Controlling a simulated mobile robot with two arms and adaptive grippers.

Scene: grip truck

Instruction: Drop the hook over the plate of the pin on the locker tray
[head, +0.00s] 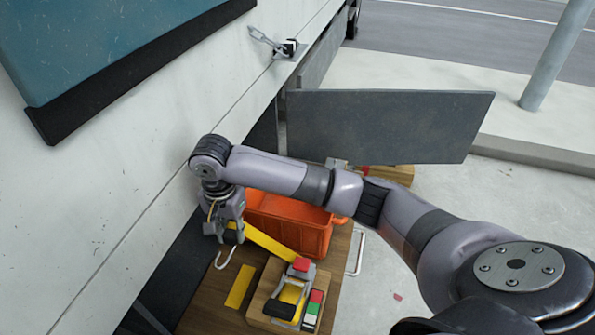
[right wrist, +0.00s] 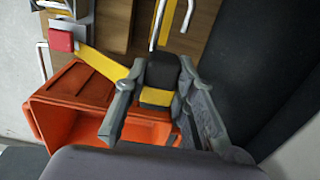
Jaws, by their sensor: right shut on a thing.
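My right gripper (head: 226,228) is shut on the black-and-yellow end of the hook, above the left side of the wooden locker tray (head: 205,311). In the right wrist view, the black end (right wrist: 160,72) sits between the fingers of the right gripper (right wrist: 158,88). The pale wire hook (head: 223,262) hangs below the fingers; its rods (right wrist: 158,28) point away from them. A yellow strap (head: 272,243) runs from the held end to a ratchet (head: 292,288) with a red part. I cannot make out the pin or its plate for certain. My left gripper is out of view.
An orange bin (head: 300,222) stands on the tray behind the strap, close to my right arm. A yellow flat patch (head: 240,287) lies beside the ratchet's wooden block. The white truck side (head: 125,195) rises at the left. A grey flap (head: 400,125) hangs behind my arm.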

